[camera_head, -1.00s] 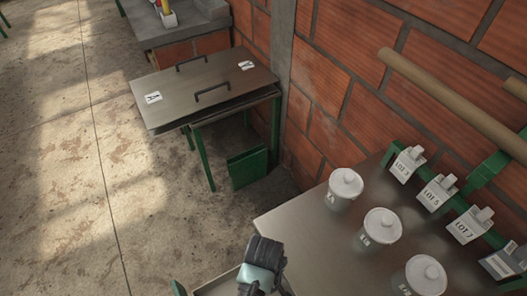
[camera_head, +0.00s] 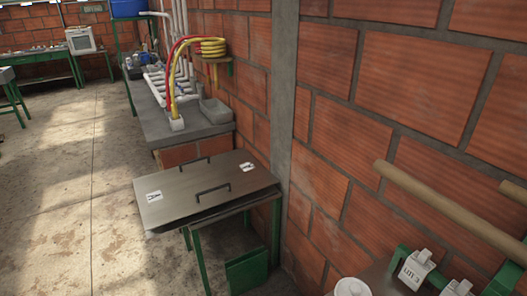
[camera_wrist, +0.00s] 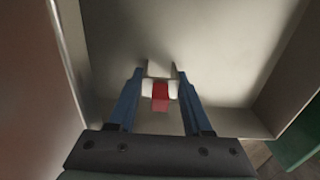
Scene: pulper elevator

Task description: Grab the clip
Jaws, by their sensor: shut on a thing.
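In the wrist view, my gripper (camera_wrist: 160,82) is shut, with its white fingertip pads against a small red piece (camera_wrist: 160,98). The red piece appears to be the clip, but it is small and blurred. A pale block shows just beyond the fingertips, and I cannot tell whether it is part of the same thing. The gripper is inside or over an open grey metal drawer or tray (camera_wrist: 225,118). My gripper is out of the head view.
In the head view, a metal lid with handles (camera_head: 205,190) tops a green-legged stand by the brick wall. Floor at left (camera_head: 60,200) is clear.

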